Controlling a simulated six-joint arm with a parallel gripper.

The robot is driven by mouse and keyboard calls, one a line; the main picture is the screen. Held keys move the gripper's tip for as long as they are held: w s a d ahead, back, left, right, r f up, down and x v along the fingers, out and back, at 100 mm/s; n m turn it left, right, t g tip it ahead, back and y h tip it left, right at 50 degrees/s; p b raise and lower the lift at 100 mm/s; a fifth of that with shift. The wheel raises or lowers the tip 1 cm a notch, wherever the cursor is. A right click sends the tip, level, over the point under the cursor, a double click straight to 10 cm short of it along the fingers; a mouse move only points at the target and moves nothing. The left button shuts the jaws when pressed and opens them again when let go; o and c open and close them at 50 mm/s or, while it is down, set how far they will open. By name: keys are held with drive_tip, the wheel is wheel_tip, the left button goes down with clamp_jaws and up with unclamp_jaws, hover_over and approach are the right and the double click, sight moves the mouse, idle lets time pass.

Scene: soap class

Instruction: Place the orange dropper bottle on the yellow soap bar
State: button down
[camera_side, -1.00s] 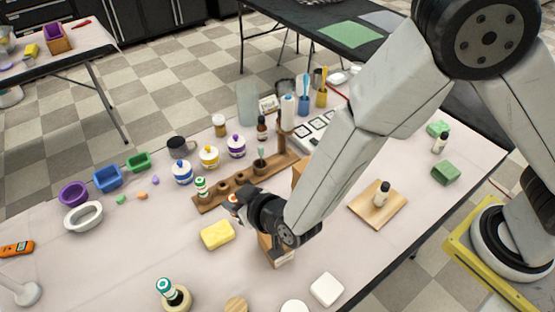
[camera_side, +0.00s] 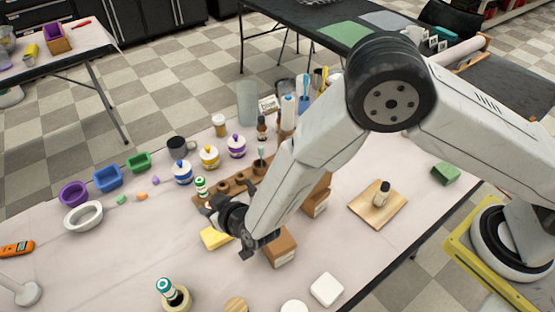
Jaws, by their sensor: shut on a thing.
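The yellow soap bar (camera_side: 210,239) lies on the pale table, left of the middle. My arm and gripper cover its right part. My gripper (camera_side: 214,212) is just above and behind the soap bar in the picture, tilted down to the left. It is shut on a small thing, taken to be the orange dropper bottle. The bottle is almost wholly hidden by the fingers, so its tilt and any contact with the soap cannot be told.
A wooden holder (camera_side: 207,203) with a green-capped bottle (camera_side: 201,187) stands close behind my gripper. A cardboard box (camera_side: 281,250) stands to its right. A teal-capped bottle (camera_side: 166,290) in a round holder is in front.

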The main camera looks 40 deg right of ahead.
drive_tip(key=shift+w+a+f, duration=0.1)
drive_tip(key=shift+w+f, duration=0.1)
drive_tip(key=shift+f, duration=1.6)
drive_tip(key=shift+f, duration=0.15)
drive_tip(key=shift+c, duration=1.7)
unclamp_jaws()
drive_tip(key=shift+s+r, duration=0.1)
drive_tip(key=shift+r, duration=0.15)
drive_tip(key=v, duration=1.1)
drive_tip(key=shift+s, duration=0.35)
drive_tip(key=shift+w+r, duration=0.1)
drive_tip(key=shift+r, duration=0.05)
